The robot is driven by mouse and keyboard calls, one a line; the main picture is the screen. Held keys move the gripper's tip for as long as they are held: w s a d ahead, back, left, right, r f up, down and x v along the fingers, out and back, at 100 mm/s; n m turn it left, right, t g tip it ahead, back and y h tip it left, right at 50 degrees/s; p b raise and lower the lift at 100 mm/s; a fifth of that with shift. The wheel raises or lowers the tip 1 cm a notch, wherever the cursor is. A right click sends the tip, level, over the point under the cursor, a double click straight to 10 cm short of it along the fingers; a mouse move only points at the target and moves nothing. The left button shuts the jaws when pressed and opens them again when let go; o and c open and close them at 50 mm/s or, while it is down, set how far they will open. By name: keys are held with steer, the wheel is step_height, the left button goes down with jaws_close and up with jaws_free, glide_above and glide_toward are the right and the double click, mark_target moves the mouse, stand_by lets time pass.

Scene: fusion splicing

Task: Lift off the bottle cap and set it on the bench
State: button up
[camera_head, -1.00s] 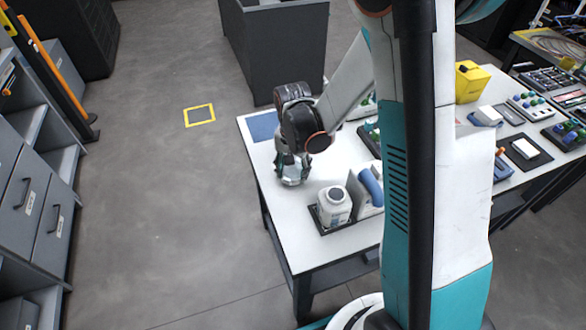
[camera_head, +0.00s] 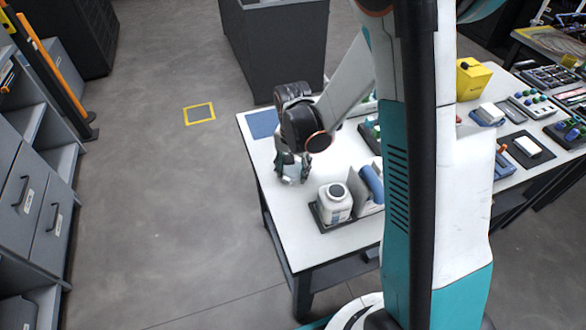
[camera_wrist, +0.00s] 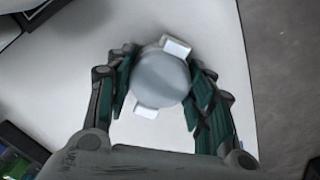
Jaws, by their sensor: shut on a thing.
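My gripper (camera_head: 292,175) is over the left part of the white bench (camera_head: 285,235), to the left of the bottle. In the wrist view my gripper (camera_wrist: 160,92) is shut on the bottle cap (camera_wrist: 162,80), a round grey disc with two white tabs on opposite sides. The bench surface lies below it; I cannot tell whether the cap touches it. The white bottle (camera_head: 334,206) stands upright in a dark tray (camera_head: 325,227), with a dark round top showing.
A blue cylinder (camera_head: 372,183) and a grey upright plate stand right of the bottle. A blue mat (camera_head: 262,124) lies at the bench's far left corner. The bench near its left edge is clear. Several devices and a yellow box (camera_head: 471,80) are farther right.

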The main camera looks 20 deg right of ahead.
stand_by(0.3)
steer(key=o, duration=1)
steer(key=shift+o, duration=0.2)
steer(key=shift+r, duration=0.1)
steer(key=shift+r+p, duration=1.95)
steer(key=shift+r, duration=0.95)
